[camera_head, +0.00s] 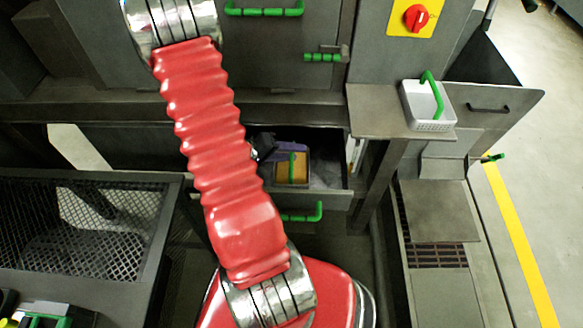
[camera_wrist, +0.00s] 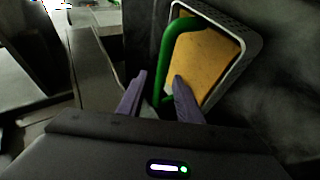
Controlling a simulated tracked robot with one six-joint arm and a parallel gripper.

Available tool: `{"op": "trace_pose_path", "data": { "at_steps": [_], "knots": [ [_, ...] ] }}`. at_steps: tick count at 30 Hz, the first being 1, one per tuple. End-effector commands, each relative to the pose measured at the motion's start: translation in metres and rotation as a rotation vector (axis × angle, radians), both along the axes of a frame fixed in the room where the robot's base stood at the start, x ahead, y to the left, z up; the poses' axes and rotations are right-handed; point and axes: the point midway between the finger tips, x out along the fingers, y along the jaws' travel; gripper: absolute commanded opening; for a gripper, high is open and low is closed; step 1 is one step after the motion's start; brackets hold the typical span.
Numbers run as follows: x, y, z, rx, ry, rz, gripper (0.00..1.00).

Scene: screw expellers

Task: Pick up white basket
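A white basket (camera_head: 414,104) with a green handle stands on a grey shelf at the upper right in the head view. A second basket with a pale perforated rim (camera_wrist: 249,52) and a yellow-orange inside sits in the open drawer; it also shows in the head view (camera_head: 298,168). Its green handle (camera_wrist: 165,60) rises on its left side in the wrist view. My gripper (camera_wrist: 158,88) has its purple fingers apart, with the lower part of the handle showing between them. In the head view my gripper (camera_head: 280,147) is over the drawer, partly hidden by my red arm.
The open drawer (camera_head: 328,198) has walls around the second basket. The grey shelf (camera_head: 378,108) juts out to its right. A mesh-topped table (camera_head: 100,230) stands at left. Green handles (camera_head: 264,11) are on the machine front. Open floor (camera_head: 555,200) lies at far right.

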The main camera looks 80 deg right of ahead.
Motion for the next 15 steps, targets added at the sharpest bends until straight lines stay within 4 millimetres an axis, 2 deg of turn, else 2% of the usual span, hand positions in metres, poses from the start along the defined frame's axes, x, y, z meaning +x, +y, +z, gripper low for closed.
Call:
{"op": "trace_pose_path", "data": {
  "at_steps": [13, 15],
  "knots": [
    [0.0004, 0.0002, 0.0002, 0.0, 0.0, 0.0, 0.32],
    [0.0005, 0.0003, 0.0002, 0.0, 0.0, 0.0, 0.28]
  ]
}}
